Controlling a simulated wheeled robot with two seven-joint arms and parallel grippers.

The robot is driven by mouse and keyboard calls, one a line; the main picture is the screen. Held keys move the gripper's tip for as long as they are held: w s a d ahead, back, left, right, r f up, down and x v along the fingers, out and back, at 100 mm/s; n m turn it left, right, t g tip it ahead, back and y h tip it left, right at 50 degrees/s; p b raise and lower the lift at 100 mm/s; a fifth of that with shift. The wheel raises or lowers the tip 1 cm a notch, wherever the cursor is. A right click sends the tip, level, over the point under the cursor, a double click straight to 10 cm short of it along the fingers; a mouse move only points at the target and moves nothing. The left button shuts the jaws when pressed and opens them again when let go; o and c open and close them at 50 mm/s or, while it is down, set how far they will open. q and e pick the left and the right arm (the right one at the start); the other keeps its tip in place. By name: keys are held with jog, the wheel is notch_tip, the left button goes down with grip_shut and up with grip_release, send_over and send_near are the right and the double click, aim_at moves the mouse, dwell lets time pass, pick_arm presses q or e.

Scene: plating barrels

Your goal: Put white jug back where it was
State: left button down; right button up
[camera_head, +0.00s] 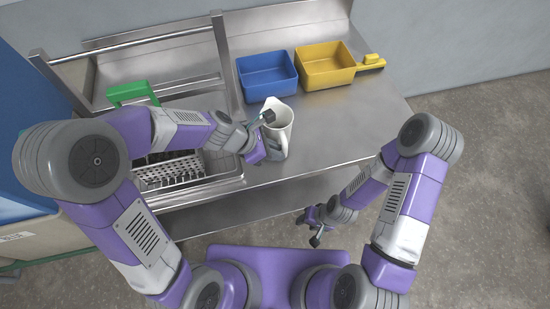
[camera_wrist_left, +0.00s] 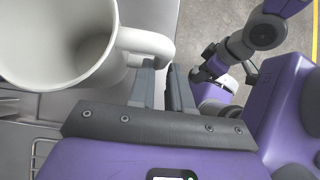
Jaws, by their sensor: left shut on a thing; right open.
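The white jug (camera_head: 279,135) is upright or nearly so over the steel worktop, just right of the sink, near the front edge. I cannot tell whether its base touches the worktop. My left gripper (camera_head: 262,131) is at the jug's left side, shut on its handle. In the left wrist view the jug (camera_wrist_left: 52,50) fills the upper left, its open mouth looking empty. Its handle (camera_wrist_left: 148,42) reaches to the fingers of my left gripper (camera_wrist_left: 165,82). My right gripper (camera_head: 314,226) is open and empty, in front of the worktop.
A blue tub (camera_head: 267,78) and a yellow tub with a handle (camera_head: 325,68) stand at the back. The worktop (camera_head: 355,115) right of the jug is clear.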

pick_arm(q)
jog(key=shift+w+f+b, duration=0.1)
jog(key=shift+f+b, duration=1.35)
jog(key=shift+f, duration=1.15)
jog(key=shift+f, duration=0.15)
jog(key=c, duration=1.1)
grip_release()
jog(key=shift+o, duration=0.2)
jog(key=shift+r, duration=0.2)
jog(key=p+v, duration=0.6)
jog(key=v, duration=0.6)
